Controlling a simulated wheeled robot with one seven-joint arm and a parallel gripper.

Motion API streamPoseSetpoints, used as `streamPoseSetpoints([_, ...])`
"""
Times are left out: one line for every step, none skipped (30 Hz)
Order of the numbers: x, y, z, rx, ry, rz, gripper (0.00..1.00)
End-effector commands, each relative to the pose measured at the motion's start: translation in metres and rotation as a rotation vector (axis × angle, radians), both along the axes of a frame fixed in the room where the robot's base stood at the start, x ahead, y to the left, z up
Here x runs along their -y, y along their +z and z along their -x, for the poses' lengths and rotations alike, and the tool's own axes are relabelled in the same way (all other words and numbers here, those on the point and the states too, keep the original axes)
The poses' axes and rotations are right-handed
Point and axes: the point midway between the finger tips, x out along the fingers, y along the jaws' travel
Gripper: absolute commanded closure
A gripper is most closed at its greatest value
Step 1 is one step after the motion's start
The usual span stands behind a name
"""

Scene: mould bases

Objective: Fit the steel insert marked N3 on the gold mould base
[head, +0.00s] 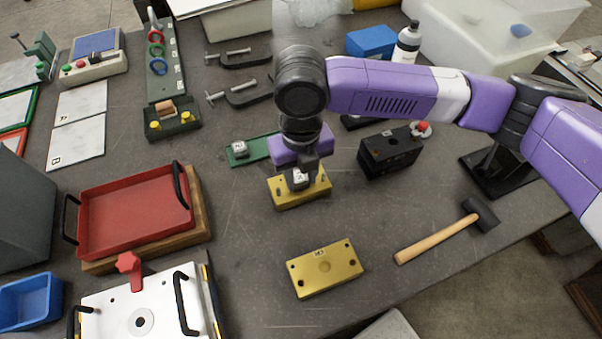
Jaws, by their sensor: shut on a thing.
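My gripper (299,170) points down over a gold mould base (284,198) near the middle of the table. It is shut on a small steel insert (300,180), which is at the top of this base; I cannot tell whether it is seated or just above. The insert has a dark mark, too small to read surely. A second steel insert (239,148) sits on the left end of a green tray (262,147); its mark is not clearly legible.
A black block (390,153) stands right of my gripper. A mallet (445,232) lies at the right, and a red tray (135,212) sits on a wooden board at the left. Clamps (240,92) lie behind. The table between the two gold bases is clear.

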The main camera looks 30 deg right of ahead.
Motion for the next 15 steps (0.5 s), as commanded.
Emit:
streamPoseSetpoints([0.0,-0.0012,-0.0002,0.0,0.0,0.0,1.0])
streamPoseSetpoints([0.0,-0.0017,-0.0002,0.0,0.0,0.0,1.0])
streamPoseSetpoints([0.0,-0.0024,-0.0002,0.0,0.0,0.0,1.0])
streamPoseSetpoints([0.0,-0.0029,-0.0002,0.0,0.0,0.0,1.0])
streamPoseSetpoints([0.0,-0.0033,-0.0002,0.0,0.0,0.0,1.0])
streamPoseSetpoints([0.0,-0.004,-0.0002,0.001,0.0,0.0,1.0])
streamPoseSetpoints([0.0,-0.0045,-0.0002,0.0,0.0,0.0,1.0])
streamPoseSetpoints([0.0,-0.0049,-0.0002,0.0,0.0,0.0,1.0])
streamPoseSetpoints([0.0,-0.0054,-0.0002,0.001,0.0,0.0,1.0])
streamPoseSetpoints([0.0,-0.0056,-0.0002,0.0,0.0,0.0,1.0])
streamPoseSetpoints([0.0,-0.0058,-0.0002,0.001,0.0,0.0,1.0])
streamPoseSetpoints([0.0,-0.0058,-0.0002,0.001,0.0,0.0,1.0])
streamPoseSetpoints([0.0,-0.0058,-0.0002,0.001,0.0,0.0,1.0])
streamPoseSetpoints([0.0,-0.0057,-0.0002,0.001,0.0,0.0,1.0])
streamPoseSetpoints([0.0,-0.0056,-0.0002,0.001,0.0,0.0,1.0])
